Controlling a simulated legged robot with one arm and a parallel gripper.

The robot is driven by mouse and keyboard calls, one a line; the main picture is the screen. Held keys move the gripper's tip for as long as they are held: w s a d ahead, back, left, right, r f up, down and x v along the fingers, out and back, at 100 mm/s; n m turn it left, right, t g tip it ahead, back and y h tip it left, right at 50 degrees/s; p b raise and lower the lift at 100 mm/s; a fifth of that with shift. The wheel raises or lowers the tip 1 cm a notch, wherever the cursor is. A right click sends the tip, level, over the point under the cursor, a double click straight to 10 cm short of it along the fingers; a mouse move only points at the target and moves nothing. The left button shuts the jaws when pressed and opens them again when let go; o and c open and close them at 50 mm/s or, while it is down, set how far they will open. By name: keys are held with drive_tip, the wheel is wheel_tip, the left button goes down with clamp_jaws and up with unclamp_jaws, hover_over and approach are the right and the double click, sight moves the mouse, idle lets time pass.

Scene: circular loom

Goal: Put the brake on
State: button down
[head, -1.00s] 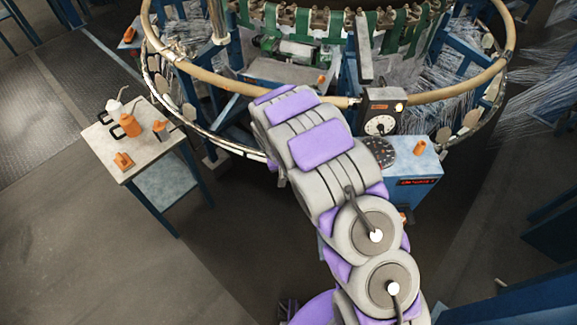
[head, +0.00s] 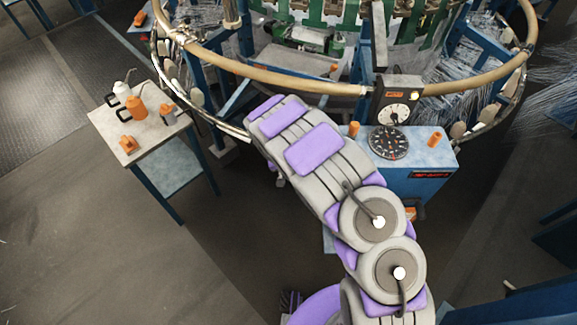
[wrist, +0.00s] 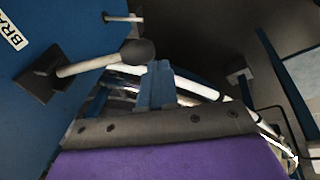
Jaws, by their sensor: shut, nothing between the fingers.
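In the wrist view, the brake lever (wrist: 88,65) is a pale rod with a dark knob (wrist: 137,52). It comes out of a black square mount on a blue panel (wrist: 40,100) with a partly cut-off label reading "BRA" (wrist: 12,32). My gripper (wrist: 158,70) has its blue fingers shut and empty. The fingertips are just right of and below the knob; I cannot tell whether they touch it. In the head view, my gripper is hidden behind my grey and purple arm, and the lever is not visible.
The circular loom's tan ring (head: 280,80) spans the top. A blue control box (head: 425,180) with a dial (head: 388,143) stands right of my arm. Another small rod (wrist: 122,18) sticks out beyond the lever. Floor is clear at lower left.

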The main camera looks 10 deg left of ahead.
drive_tip(key=shift+f, duration=0.65)
drive_tip(key=shift+d+f+b, duration=0.1)
drive_tip(key=shift+b, duration=0.2)
